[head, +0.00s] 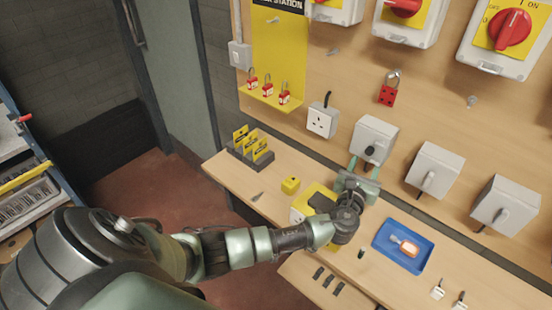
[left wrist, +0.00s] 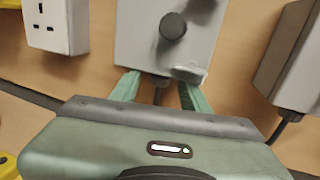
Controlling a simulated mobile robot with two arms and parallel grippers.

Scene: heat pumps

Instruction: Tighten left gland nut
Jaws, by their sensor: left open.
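The left grey isolator box (head: 374,138) with a black knob is on the wooden wall board. It also shows in the left wrist view (left wrist: 150,38). A dark gland with a black cable (left wrist: 158,88) comes out of its underside; the gland nut is small and partly hidden by my gripper. My left gripper (head: 364,168) is just below the box, open, with its green fingers pointing up. In the left wrist view its fingertips (left wrist: 159,84) stand on either side of the gland and cable; I cannot tell whether they touch it. My right gripper is not in view.
Two more grey boxes, one in the middle (head: 435,170) and one at the right (head: 505,205), are on the board. A white socket (head: 322,120) is left of the left box. A blue tray (head: 382,238) and a yellow block (head: 290,185) are on the bench below.

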